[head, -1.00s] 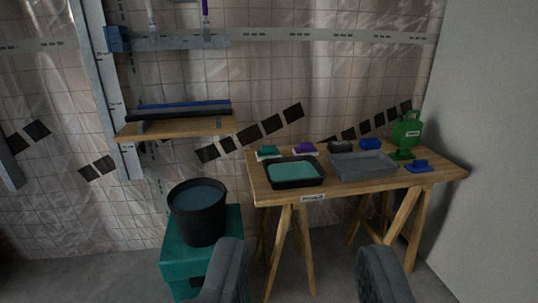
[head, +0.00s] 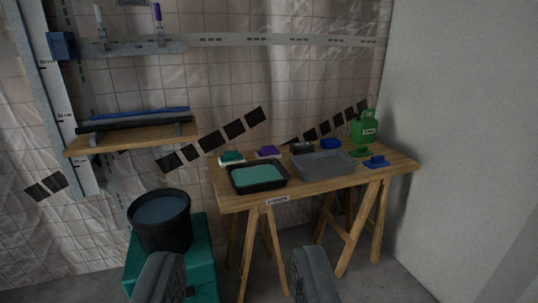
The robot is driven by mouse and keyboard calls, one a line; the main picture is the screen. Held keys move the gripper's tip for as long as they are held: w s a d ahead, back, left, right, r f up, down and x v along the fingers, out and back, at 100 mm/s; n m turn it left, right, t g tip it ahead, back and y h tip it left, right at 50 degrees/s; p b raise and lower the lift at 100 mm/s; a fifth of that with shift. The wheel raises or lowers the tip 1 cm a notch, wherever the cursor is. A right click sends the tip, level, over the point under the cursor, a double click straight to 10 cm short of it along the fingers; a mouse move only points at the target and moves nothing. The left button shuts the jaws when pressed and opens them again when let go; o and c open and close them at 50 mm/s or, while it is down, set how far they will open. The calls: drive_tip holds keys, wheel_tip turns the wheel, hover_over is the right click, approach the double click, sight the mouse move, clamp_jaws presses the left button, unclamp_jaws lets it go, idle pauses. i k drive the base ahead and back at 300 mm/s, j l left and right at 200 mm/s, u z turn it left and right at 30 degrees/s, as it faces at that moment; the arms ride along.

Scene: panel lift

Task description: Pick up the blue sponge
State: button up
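Two blue things are on the wooden table. A small rounded blue block (head: 330,143) lies near the back edge, partly behind the grey tray. A flat blue piece with a raised blue block on top (head: 376,161) lies near the right end. The rounded block looks more like a sponge, but both are too small to tell for sure. My gripper (head: 237,260) shows at the bottom of the view, its two dark grey fingers wide apart with nothing between them. It is well short of the table and both blue things.
The table (head: 305,190) also holds a black tray with teal contents (head: 258,176), a grey tray (head: 325,165), teal (head: 232,156) and purple (head: 268,150) pieces, a dark block (head: 301,148) and a green jug (head: 364,130). A black bucket (head: 160,222) stands on a teal box (head: 205,262). A wall is right.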

sight(334, 142)
drive_tip(key=z, duration=1.5)
drive_tip(key=i+j, duration=0.45)
drive_tip(key=i, duration=0.2)
drive_tip(key=i+j, duration=0.4)
drive_tip(key=i, duration=0.25)
drive_tip(key=i+j, duration=0.45)
drive_tip(key=i, duration=0.2)
drive_tip(key=i+j+z, duration=0.1)
drive_tip(key=i+j, duration=0.3)
drive_tip(key=i, duration=0.25)
